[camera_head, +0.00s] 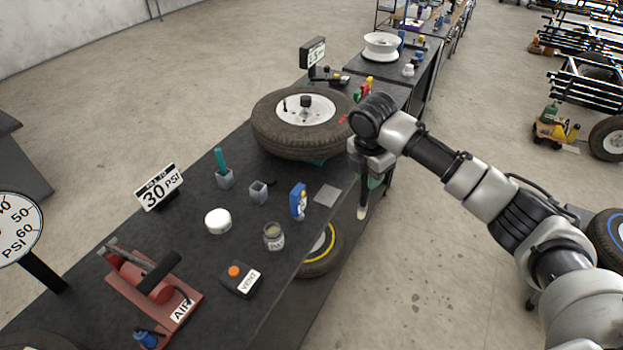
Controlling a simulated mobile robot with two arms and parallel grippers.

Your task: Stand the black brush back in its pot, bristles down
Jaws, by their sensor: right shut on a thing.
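My right gripper (369,178) is beyond the bench's right edge, over the floor side, pointing down. It is shut on the black brush, mostly hidden by the fingers; a pale tip (362,212) hangs below them, apparently the bristles. A small grey square pot (258,194) stands on the bench to the left, apart from the gripper, and looks empty. A small dark thing lies behind it. A similar grey pot (225,181) holds a teal-handled brush (220,160). My left gripper is not in view.
The dark bench (190,245) carries a tyre (276,138), a blue bottle (298,202), a grey square plate (328,195), a jar (273,240), a white round lid (217,222), a VENT box (240,279) and a red air pump (150,285). The tyre stands close behind the pots.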

